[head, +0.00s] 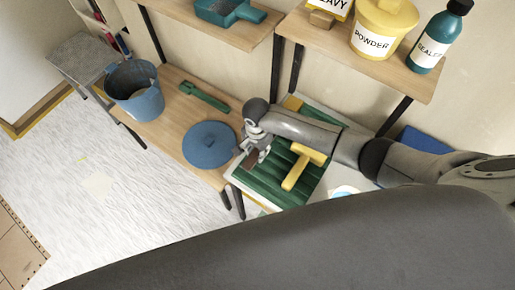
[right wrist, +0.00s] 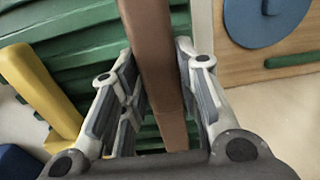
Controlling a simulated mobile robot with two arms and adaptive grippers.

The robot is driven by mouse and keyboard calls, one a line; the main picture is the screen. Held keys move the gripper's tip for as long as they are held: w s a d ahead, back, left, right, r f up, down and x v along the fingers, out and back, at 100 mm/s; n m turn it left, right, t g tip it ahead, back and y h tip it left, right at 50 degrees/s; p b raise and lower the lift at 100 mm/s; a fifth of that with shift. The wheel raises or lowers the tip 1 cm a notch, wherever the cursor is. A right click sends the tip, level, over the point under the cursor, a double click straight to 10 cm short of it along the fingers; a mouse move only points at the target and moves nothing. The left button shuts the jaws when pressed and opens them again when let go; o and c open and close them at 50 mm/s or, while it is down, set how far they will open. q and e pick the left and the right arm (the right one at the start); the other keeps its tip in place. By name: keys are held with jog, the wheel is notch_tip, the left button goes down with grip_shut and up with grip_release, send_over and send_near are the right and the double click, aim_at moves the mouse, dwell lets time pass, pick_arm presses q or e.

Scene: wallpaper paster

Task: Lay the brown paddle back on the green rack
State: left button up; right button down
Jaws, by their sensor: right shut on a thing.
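The brown paddle (right wrist: 158,60) runs between the fingers of my right gripper (right wrist: 160,95) in the right wrist view, and the gripper is shut on it. In the head view my right gripper (head: 257,152) is over the left part of the green rack (head: 268,195), with a small brown part of the paddle (head: 250,162) showing beside it. The ridged rack also shows behind the paddle in the right wrist view (right wrist: 85,50). I cannot tell whether the paddle touches the rack. The rest of the paddle is hidden in the head view. My left gripper is out of view.
A yellow T-shaped tool (head: 300,168) lies on the rack, right of my gripper. A wooden bench left of the rack holds a blue lid (head: 209,145), a green tool (head: 204,97) and a blue bucket (head: 135,92). A shelf (head: 400,78) with containers is above.

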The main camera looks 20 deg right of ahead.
jog(key=shift+f+b, duration=0.3)
jog(key=shift+f, duration=0.3)
dwell(0.3)
jog(key=c, duration=1)
grip_release()
notch_tip(320, 180, up, 12)
jog(key=shift+s+a, duration=0.1)
